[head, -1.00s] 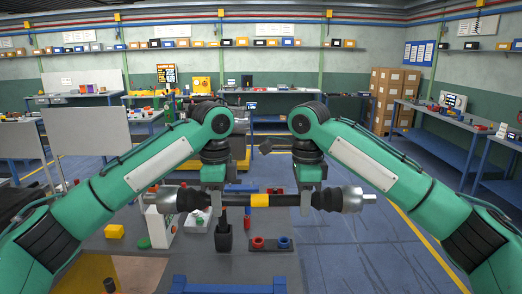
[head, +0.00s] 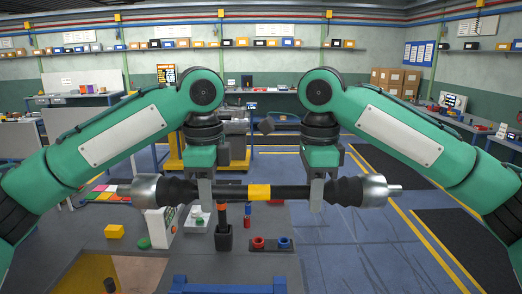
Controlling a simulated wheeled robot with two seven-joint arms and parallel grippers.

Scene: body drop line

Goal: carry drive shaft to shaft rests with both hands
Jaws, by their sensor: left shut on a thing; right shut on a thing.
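The drive shaft (head: 293,192) is a dark bar with a yellow band in its middle and black boots and silver ends at both sides. It is held roughly level across the head view, in the air in front of me. My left gripper (head: 204,192) is shut on the shaft left of the yellow band. My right gripper (head: 317,192) is shut on it right of the band. A blue frame (head: 228,289) shows partly at the bottom edge; I cannot tell whether it is the shaft rests.
Blue floor is open at the right. A grey machine (head: 236,125) stands behind.

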